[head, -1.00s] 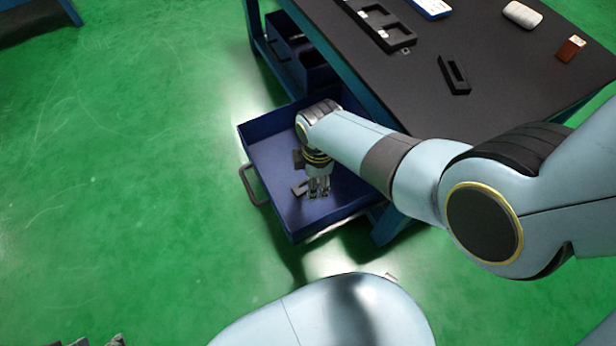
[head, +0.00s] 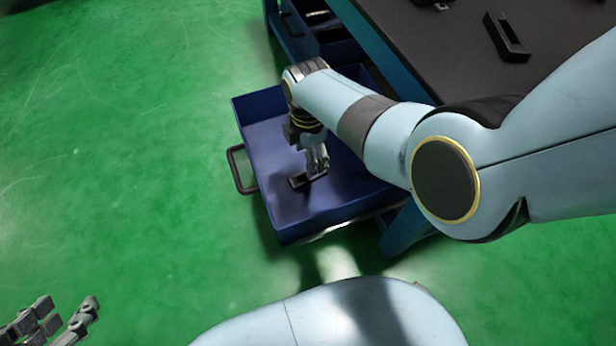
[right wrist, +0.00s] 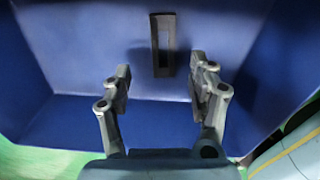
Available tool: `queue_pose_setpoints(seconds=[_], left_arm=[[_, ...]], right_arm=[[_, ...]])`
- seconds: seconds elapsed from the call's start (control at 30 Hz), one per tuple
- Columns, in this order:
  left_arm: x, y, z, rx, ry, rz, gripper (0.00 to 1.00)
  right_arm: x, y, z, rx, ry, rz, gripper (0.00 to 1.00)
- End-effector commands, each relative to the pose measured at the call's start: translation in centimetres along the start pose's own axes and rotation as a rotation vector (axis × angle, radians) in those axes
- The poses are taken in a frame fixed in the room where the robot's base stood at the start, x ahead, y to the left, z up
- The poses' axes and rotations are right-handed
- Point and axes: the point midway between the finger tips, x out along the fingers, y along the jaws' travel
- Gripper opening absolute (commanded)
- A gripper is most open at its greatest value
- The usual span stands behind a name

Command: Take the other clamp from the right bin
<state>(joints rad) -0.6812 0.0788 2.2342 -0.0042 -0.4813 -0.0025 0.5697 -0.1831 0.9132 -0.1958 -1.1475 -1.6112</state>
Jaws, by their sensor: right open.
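One dark clamp (head: 300,182), a flat block with a long slot, lies on the floor of the blue right bin (head: 272,222). My right gripper (head: 318,172) points down into the bin, over the clamp's right end in the head view. In the right wrist view, my right gripper (right wrist: 163,78) is open and empty. There the clamp (right wrist: 164,71) lies beyond the fingertips, roughly centred between them, its slot running up the picture. Contact cannot be told. My left gripper (head: 62,318) is open and empty over the green floor, partly cut off at the lower left.
The bin's walls (right wrist: 52,62) stand close around my right gripper. A dark bench top (head: 450,70) lies above and to the right, with a slotted black block (head: 508,38) on it. Open green floor lies left.

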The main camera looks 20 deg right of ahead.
Motion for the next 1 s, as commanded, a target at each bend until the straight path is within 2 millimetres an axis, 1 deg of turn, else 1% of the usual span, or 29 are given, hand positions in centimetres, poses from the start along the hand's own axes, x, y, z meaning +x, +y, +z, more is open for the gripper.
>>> queue_pose_setpoints(seconds=[0.03, 0.2, 0.37, 0.6, 0.63, 0.8, 1.0], left_arm=[[0.3, 0.1, 0.7, 0.0, 0.021, 0.0, 0.4], [0.5, 0.2, 0.9, 0.004, 0.088, -0.002, 0.4], [0.6, 0.2, 1.1, 0.005, 0.118, -0.002, 0.4], [0.6, 0.6, 2.7, 0.013, 0.245, -0.001, 0.4], [0.7, 0.6, 1.4, 0.016, 0.293, -0.001, 0.4], [0.2, 0.7, -2.8, 0.034, 0.507, -0.001, 0.4], [-0.9, 0.7, -7.9, 0.051, 0.685, -0.002, 0.4]], right_arm=[[0.8, -0.2, 0.0, 0.0, 0.0, -0.004, 0.6], [1.4, -0.1, 0.0, 0.001, 0.0, -0.002, 0.6], [1.6, -0.1, 0.0, 0.001, 0.0, -0.001, 0.6], [3.5, -0.5, -0.2, 0.001, 0.001, -0.005, 0.6], [3.7, -0.5, -0.2, 0.001, 0.001, -0.004, 0.6], [4.9, -0.7, -0.3, 0.001, 0.001, -0.005, 0.6], [5.4, -0.6, -0.3, 0.001, 0.0, -0.002, 0.6]])
